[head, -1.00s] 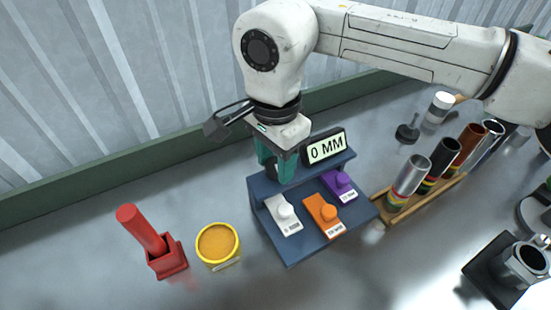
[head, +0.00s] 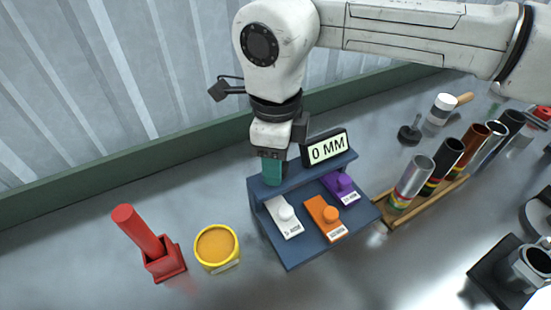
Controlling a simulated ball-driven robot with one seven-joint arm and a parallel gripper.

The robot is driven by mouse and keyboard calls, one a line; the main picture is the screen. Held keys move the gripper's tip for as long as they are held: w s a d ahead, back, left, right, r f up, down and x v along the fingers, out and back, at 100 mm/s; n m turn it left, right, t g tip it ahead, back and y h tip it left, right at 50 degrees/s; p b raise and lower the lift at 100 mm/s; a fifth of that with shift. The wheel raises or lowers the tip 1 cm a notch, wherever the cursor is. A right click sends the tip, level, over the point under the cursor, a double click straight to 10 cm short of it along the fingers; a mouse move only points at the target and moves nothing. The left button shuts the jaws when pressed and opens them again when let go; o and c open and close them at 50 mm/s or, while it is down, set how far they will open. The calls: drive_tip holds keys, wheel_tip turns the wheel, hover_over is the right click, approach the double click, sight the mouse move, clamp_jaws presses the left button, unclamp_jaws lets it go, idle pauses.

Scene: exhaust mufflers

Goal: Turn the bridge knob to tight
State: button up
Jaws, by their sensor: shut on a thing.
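The blue stand (head: 290,250) bears a display (head: 326,147) reading "0 MM" on its raised back ledge. My gripper (head: 272,181) points down at the left end of the back ledge, left of the display and behind the white knob. Its green fingers are shut on the bridge knob, which they hide. The knob's setting cannot be seen.
A red holder with a rod (head: 163,262) and a yellow round tin (head: 217,247) stand to the left. A wooden rack (head: 430,201) of several metal tubes stands close on the right. A green ledge and corrugated wall run behind.

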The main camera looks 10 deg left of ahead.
drive_tip(key=shift+w+m, duration=0.1)
drive_tip(key=shift+m, duration=2.2)
drive_tip(key=o, duration=1.1)
drive_tip(key=shift+c, duration=0.2)
drive_tip(key=shift+r, duration=0.1)
wheel_tip(320, 180, up, 11)
drive_tip(key=shift+f, duration=0.2)
